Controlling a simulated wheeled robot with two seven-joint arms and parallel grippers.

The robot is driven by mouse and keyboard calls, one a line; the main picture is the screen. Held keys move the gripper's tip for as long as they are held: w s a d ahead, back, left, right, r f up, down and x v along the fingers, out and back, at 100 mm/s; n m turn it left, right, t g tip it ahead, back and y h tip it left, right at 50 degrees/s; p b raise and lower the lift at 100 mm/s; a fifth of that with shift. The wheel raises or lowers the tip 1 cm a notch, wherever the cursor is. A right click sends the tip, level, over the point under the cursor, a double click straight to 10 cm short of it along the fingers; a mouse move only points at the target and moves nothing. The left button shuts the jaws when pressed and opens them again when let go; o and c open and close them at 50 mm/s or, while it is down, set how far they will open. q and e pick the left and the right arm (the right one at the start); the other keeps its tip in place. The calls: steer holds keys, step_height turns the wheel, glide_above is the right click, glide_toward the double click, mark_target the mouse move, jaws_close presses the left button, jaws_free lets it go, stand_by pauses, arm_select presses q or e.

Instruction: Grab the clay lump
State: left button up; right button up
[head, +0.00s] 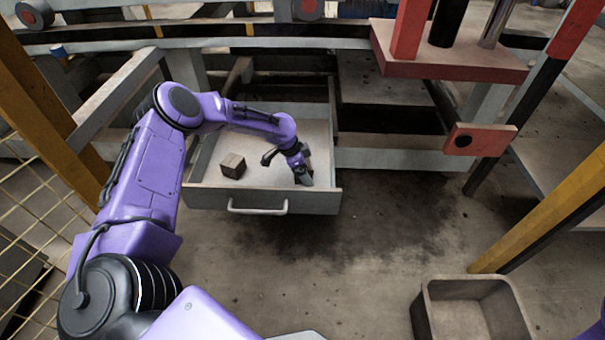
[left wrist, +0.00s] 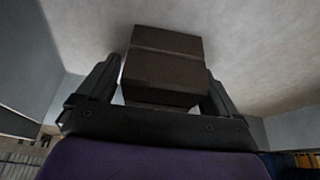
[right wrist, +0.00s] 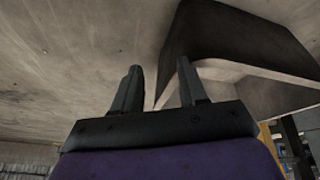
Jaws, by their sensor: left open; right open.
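A brown block-shaped clay lump (head: 232,165) lies on the floor of the open drawer, left of the middle. My left gripper (head: 287,168) is inside the drawer, to the right of the lump with a gap between them. In the left wrist view the lump (left wrist: 166,72) appears between the spread fingers of my left gripper (left wrist: 162,64), which is open and not closed on it. My right gripper (right wrist: 158,80) is open and empty in the right wrist view. It is outside the head view.
The pale drawer (head: 315,202) is pulled out, with a handle (head: 258,208) on its front. A grey-brown open bin (head: 432,312) stands at lower right and also shows in the right wrist view (right wrist: 215,35). A red-topped stand (head: 450,62) is at upper right. The floor between is clear.

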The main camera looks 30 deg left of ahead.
arm_select(q)
steer(key=shift+c, duration=0.3)
steer(key=c, duration=1.1)
steer(key=shift+r, duration=0.1)
